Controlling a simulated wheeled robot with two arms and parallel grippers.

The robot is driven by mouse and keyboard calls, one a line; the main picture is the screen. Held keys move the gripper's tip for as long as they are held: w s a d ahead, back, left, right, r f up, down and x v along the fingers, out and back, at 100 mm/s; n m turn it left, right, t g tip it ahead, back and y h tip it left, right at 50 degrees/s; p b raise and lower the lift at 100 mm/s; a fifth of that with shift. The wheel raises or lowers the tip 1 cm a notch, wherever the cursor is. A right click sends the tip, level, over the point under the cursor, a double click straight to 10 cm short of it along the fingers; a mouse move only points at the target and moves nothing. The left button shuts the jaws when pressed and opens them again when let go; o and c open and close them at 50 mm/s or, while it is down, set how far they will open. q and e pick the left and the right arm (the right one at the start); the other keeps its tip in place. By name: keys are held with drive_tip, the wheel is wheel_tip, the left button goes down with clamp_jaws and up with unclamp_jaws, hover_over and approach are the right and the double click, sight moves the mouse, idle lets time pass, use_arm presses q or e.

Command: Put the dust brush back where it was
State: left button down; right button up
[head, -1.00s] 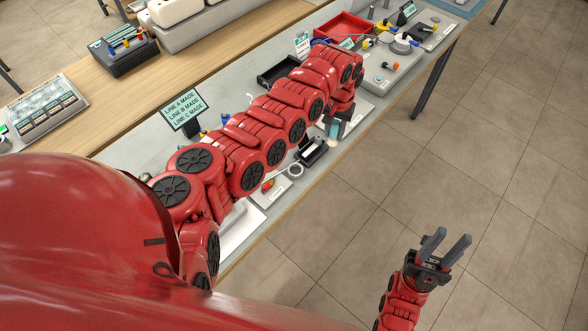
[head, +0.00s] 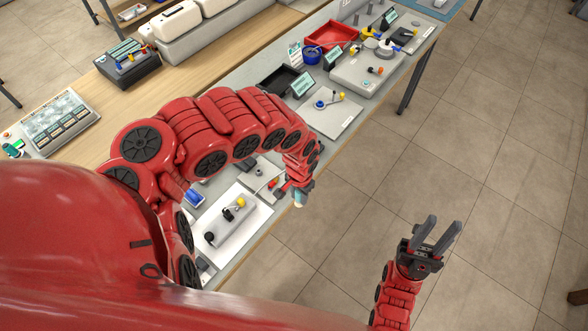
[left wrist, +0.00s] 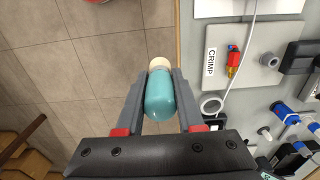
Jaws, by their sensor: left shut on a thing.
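The dust brush (left wrist: 160,97), with a teal body and a cream tip, is between the two fingers of my left gripper (left wrist: 160,88). In the left wrist view it appears over floor tiles, just left of the bench edge. In the head view my left gripper (head: 297,190) is at the bench's front edge, and the brush (head: 300,200) shows small below it, partly hidden. My right gripper (head: 436,238) is open and empty over the floor, away from the bench.
The grey bench carries a CRIMP station (left wrist: 240,68), a white cable coil (left wrist: 211,104), a grey block with knobs (head: 229,222), a black tray (head: 279,81) and a red tray (head: 331,35). My left arm hides part of the bench. Open floor lies to the right.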

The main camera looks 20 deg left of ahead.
use_arm(q)
drive_tip(key=w+a+b, duration=0.1)
drive_tip(key=w+b, duration=0.2)
drive_tip(key=b, duration=0.1)
drive_tip(key=w+a+f+b, duration=0.1)
drive_tip(key=w+b, duration=0.2)
drive_tip(key=b, duration=0.2)
drive_tip(key=w+a+f+b, duration=0.1)
drive_tip(key=w+a+b, duration=0.1)
drive_tip(key=w+b, duration=0.2)
drive_tip(key=shift+b, duration=0.75)
drive_tip(key=shift+w+a+b, duration=0.25)
drive_tip(key=shift+w+b, duration=0.65)
drive_tip(key=shift+w, duration=0.3)
drive_tip(key=shift+w+a+r+p, duration=0.15)
drive_tip(key=shift+w+a, duration=0.05)
drive_tip(key=shift+w, duration=0.3)
drive_tip(key=shift+w+a+r+p, duration=0.1)
drive_tip(key=shift+w+a+p, duration=0.05)
drive_tip(key=shift+w, duration=0.3)
drive_tip(key=shift+w+a+f, duration=0.1)
drive_tip(key=shift+w+a, duration=0.2)
wheel_tip(320, 180, down, 3)
drive_tip(key=shift+f+p, duration=0.2)
drive_tip(key=shift+p, duration=0.4)
drive_tip(key=shift+f, duration=0.1)
drive_tip(key=shift+f, duration=0.1)
